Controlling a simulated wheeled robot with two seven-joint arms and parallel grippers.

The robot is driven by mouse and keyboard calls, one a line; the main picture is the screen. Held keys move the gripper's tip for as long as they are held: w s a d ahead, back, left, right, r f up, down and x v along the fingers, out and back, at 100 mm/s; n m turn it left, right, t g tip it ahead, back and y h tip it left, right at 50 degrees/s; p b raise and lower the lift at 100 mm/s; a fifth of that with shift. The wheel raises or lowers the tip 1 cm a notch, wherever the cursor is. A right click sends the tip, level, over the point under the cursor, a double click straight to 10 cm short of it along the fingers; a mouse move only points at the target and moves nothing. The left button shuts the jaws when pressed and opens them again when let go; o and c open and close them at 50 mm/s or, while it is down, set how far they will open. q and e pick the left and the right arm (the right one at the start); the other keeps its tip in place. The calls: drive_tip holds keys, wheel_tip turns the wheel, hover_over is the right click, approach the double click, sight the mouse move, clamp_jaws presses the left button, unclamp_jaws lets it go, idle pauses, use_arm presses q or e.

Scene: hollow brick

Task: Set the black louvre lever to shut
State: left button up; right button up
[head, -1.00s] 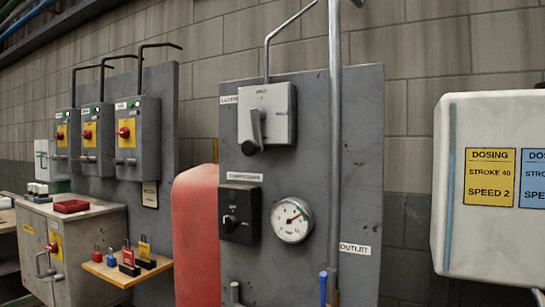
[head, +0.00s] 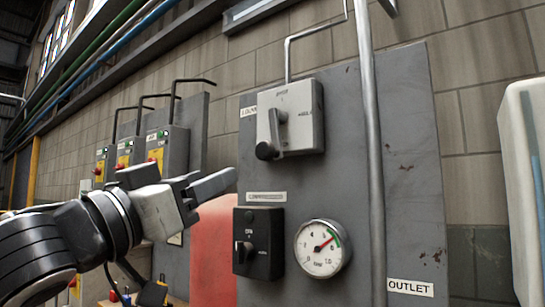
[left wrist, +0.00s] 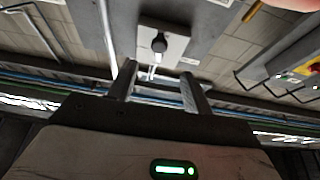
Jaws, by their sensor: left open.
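The louvre lever (head: 272,137) has a grey arm with a black knob. It hangs downward from its pivot on a light grey switch box (head: 306,112), high on the grey panel; the small position labels are hard to read. My left gripper (head: 208,186) is open and empty, below and to the left of the lever, apart from it. In the left wrist view the open fingers (left wrist: 158,82) frame the space below the box (left wrist: 172,45), and the lever's dark knob (left wrist: 159,42) shows beyond them. My right gripper is not in view.
A black rotary switch (head: 258,243) and a round gauge (head: 323,248) sit below the lever box. A vertical pipe (head: 371,150) runs to its right. A red rounded tank (head: 213,250) stands behind my left gripper. Grey boxes (head: 166,150) hang at the left.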

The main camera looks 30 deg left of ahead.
use_arm(q)
drive_tip(key=p, duration=0.9)
approach(261, 151)
drive_tip(key=x, duration=0.4)
drive_tip(key=shift+w+r, duration=0.1)
drive_tip(key=shift+r, duration=0.2)
drive_tip(key=p+x, duration=0.5)
drive_tip(key=shift+w+d, duration=0.1)
drive_tip(key=shift+w, duration=0.3)
drive_tip(key=shift+w+d+f+p, duration=0.1)
drive_tip(key=shift+w+p, duration=0.35)
drive_tip(key=shift+w, duration=0.05)
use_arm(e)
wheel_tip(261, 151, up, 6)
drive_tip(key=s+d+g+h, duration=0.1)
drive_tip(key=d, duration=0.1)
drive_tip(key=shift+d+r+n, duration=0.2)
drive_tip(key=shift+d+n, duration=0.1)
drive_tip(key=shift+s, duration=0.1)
use_arm(q)
clamp_jaws()
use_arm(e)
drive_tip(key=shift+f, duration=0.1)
